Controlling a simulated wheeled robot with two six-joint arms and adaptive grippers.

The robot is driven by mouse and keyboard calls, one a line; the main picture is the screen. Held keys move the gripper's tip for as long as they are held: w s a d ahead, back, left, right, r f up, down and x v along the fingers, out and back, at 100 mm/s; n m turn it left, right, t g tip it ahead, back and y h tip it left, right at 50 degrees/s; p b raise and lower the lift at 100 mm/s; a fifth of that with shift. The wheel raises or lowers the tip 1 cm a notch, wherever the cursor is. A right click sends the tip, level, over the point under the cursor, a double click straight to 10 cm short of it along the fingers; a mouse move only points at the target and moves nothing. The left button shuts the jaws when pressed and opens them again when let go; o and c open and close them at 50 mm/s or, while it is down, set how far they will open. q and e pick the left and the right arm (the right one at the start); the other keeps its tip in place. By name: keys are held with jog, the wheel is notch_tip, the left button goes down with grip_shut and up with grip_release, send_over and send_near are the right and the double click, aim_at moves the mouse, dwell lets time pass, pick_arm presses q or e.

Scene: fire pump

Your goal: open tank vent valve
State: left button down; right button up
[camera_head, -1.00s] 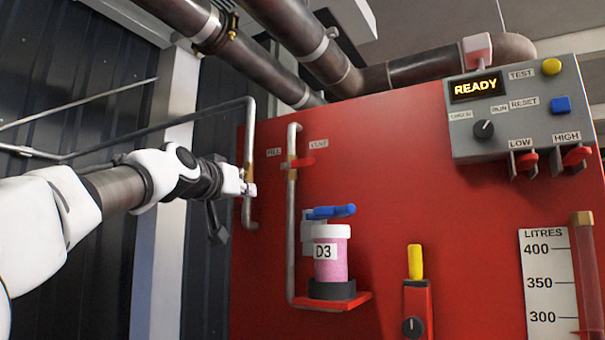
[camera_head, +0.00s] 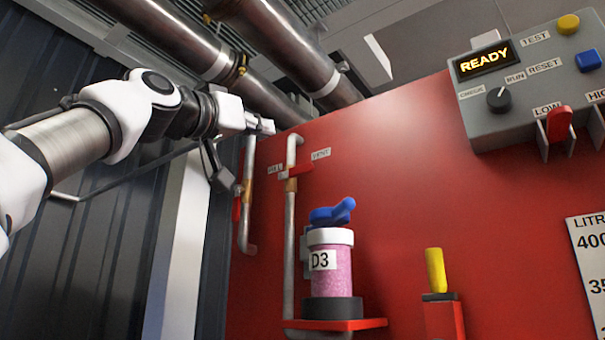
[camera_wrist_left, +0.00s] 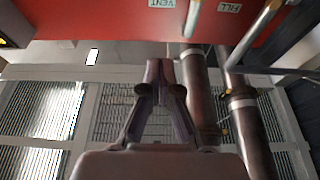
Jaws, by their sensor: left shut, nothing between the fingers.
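The vent valve's red handle (camera_head: 301,170) lies roughly level across a brass fitting on the grey vent pipe (camera_head: 289,235), beside the VENT label (camera_head: 321,154). My left gripper (camera_head: 266,126) is shut and empty, above and left of this handle in the head view, near the pipe tops; the exact gap in depth is unclear. In the left wrist view the shut fingers (camera_wrist_left: 160,66) point toward the red panel, with the upside-down VENT label (camera_wrist_left: 161,3) beyond; the valve handle does not show there. My right gripper is not in view.
The fill pipe (camera_head: 247,190) with its red handle (camera_head: 237,208) stands left of the vent pipe. A pink D3 canister (camera_head: 330,270) with a blue top is below right. Large overhead pipes (camera_head: 268,100) pass close behind my gripper. The red panel's middle (camera_head: 420,180) is clear.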

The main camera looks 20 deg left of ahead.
pick_arm(q)
jog(key=w, duration=0.1)
notch_tip(320, 180, up, 3)
jog(key=p, duration=1.2)
send_over(295, 172)
jog(key=s+d, duration=0.2)
jog(key=f+b, duration=0.3)
jog(key=f, duration=0.1)
jog(key=shift+s+a, duration=0.2)
jog(key=shift+a, duration=0.15)
jog(key=shift+s, duration=0.1)
